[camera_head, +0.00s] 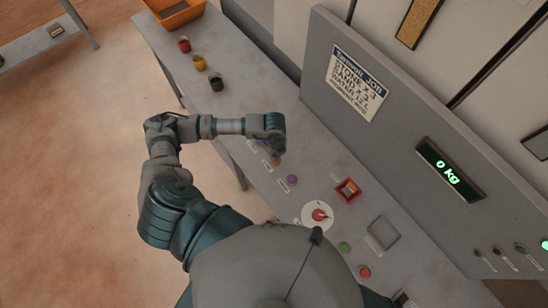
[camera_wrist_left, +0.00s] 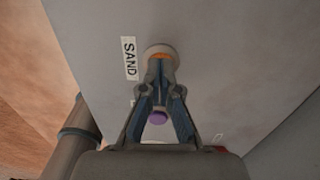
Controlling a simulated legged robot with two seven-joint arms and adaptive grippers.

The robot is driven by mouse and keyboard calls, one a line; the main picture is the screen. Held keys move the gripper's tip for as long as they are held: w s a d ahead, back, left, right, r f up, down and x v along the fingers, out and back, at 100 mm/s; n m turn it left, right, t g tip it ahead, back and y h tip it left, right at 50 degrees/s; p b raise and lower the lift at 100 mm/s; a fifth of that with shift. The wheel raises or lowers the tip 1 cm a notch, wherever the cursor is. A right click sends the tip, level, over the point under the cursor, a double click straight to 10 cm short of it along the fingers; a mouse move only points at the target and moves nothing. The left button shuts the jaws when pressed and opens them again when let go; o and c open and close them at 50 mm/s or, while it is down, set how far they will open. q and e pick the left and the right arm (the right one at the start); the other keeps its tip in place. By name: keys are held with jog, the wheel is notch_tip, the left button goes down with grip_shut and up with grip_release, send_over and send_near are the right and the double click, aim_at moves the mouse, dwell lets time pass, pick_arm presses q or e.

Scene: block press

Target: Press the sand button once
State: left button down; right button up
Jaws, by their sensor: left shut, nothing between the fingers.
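The sand button (camera_wrist_left: 159,48) is an orange cap in a pale round collar, with a SAND label (camera_wrist_left: 129,58) to its left in the wrist view. In the head view the orange button (camera_head: 275,162) shows just below my left gripper (camera_head: 273,150). My left gripper is shut and empty. In the wrist view its fingertips (camera_wrist_left: 160,67) overlap the button and hide part of it. I cannot tell whether they touch it or how far the cap is pressed. My right gripper is not in view.
A purple button (camera_head: 292,179) sits nearby. A display (camera_head: 450,169) reads 0 kg. Cups (camera_head: 200,63) and an orange bin (camera_head: 176,12) stand at the far end.

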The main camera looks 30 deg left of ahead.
pick_arm(q)
jog(key=shift+d+f, duration=0.1)
jog(key=shift+f, duration=0.2)
jog(key=shift+d+f, duration=0.1)
jog(key=shift+d+f+b, duration=0.1)
jog(key=shift+f+b, duration=0.05)
jog(key=shift+b, duration=0.25)
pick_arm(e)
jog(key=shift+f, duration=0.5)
pick_arm(q)
notch_tip(320, 180, up, 2)
jog(key=shift+p, duration=0.8)
jog(key=shift+r+p, duration=0.55)
jog(key=shift+r, duration=0.2)
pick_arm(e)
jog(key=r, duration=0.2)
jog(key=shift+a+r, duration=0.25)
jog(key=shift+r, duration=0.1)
